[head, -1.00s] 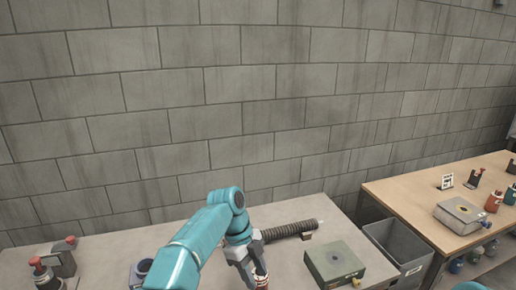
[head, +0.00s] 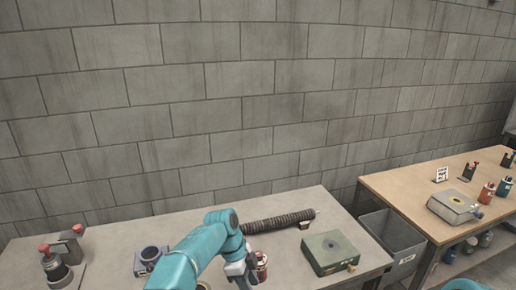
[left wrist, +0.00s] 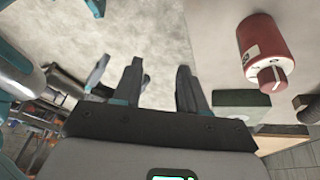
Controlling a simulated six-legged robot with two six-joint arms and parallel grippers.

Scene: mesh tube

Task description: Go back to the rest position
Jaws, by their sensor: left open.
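My left gripper (head: 238,277) is low at the bottom middle of the head view, partly hidden by its teal arm. In the left wrist view its two dark fingers (left wrist: 160,88) stand apart with nothing between them. A dark ribbed mesh tube (head: 278,221) lies on the light table behind the gripper, apart from it. A red canister (head: 261,266) stands just right of the gripper; a red canister with a white end (left wrist: 264,48) also shows in the left wrist view, clear of the fingers. My right gripper is not in view.
A grey bin (head: 388,240) sits between the light table (head: 200,208) and a wooden table (head: 410,194). Red-knobbed devices (head: 55,266) stand at the left. A block wall closes the back.

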